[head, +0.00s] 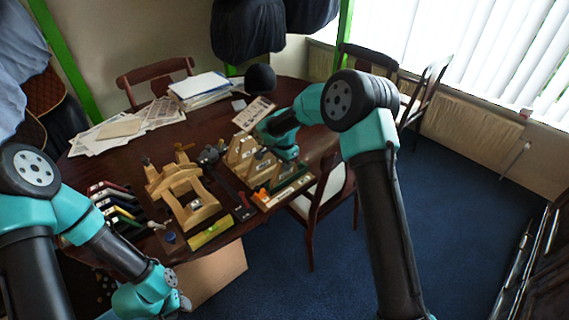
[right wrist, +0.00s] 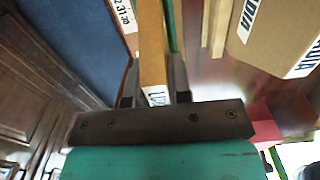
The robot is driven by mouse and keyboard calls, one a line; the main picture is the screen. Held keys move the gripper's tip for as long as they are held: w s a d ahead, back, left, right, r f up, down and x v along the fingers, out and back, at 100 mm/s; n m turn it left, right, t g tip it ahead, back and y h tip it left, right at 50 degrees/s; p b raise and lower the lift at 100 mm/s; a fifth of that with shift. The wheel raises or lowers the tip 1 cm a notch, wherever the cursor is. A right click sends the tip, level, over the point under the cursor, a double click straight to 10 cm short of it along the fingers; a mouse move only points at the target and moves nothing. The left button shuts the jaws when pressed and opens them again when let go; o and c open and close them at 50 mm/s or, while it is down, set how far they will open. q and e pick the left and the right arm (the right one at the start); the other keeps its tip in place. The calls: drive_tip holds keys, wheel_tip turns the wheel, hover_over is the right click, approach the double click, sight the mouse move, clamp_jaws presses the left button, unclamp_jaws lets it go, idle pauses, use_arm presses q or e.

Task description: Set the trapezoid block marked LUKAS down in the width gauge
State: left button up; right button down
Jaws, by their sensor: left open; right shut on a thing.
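My right gripper (right wrist: 155,92) is shut on a narrow wooden block (right wrist: 153,60). In the head view my right wrist stands over the wooden pieces at the table's right side and hides the fingertips. A white strip with printed numbers (right wrist: 124,14) lies just left of the held block in the right wrist view; it looks like a scale. I cannot tell whether the block touches anything below. My left gripper (head: 182,301) is open near the bottom edge, in front of the table.
Upright wooden trapezoid blocks (head: 240,154) stand beside my right gripper. Left of them are a wooden saddle frame (head: 187,198), a dark tool (head: 228,180) and a yellow bar (head: 210,231). Coloured-edged items (head: 113,203) stand at the left; papers (head: 128,124) cover the back.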

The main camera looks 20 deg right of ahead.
idle(0.7)
drive_tip(key=c, duration=1)
unclamp_jaws()
drive_tip(key=shift+o, duration=0.6)
drive_tip(key=o, duration=0.3)
drive_tip(key=shift+r, duration=0.1)
drive_tip(key=shift+r, duration=2.35)
drive_tip(key=shift+r, duration=0.15)
drive_tip(key=shift+r, duration=1.4)
